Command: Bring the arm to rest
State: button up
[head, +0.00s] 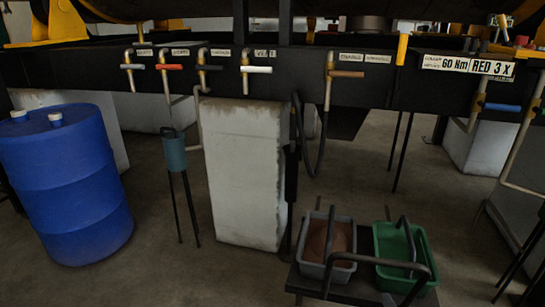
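Neither my arm nor my gripper can be made out in the head view. Where the arm is and whether the gripper holds anything cannot be seen here.
A blue drum (66,185) stands at left. A pale concrete pier (243,170) stands mid-view under a dark beam (300,80) with several valves. A low dark stand (360,291) at bottom right holds a grey bin (315,267) and a green bin (425,250). Floor between drum and pier is mostly open.

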jog(key=a+r+n+g+y+p, duration=0.5)
jog(key=a+r+n+g+p, duration=0.2)
jog(key=a+r+n+p, duration=0.3)
jog(key=s+a+r+n+g+h+p, duration=0.2)
jog(key=r+n+p, duration=0.2)
jog(key=r, duration=0.7)
jog(key=s+a+r+n+g+h+p, duration=0.1)
jog(key=s+a+r+n+g+p, duration=0.1)
jog(key=r+p, duration=0.7)
notch_tip(320, 180, up, 2)
jog(key=shift+s+a+r+n+g+h, duration=0.15)
jog(key=shift+s+a+n+g+h, duration=0.2)
jog(key=shift+s+n, duration=0.5)
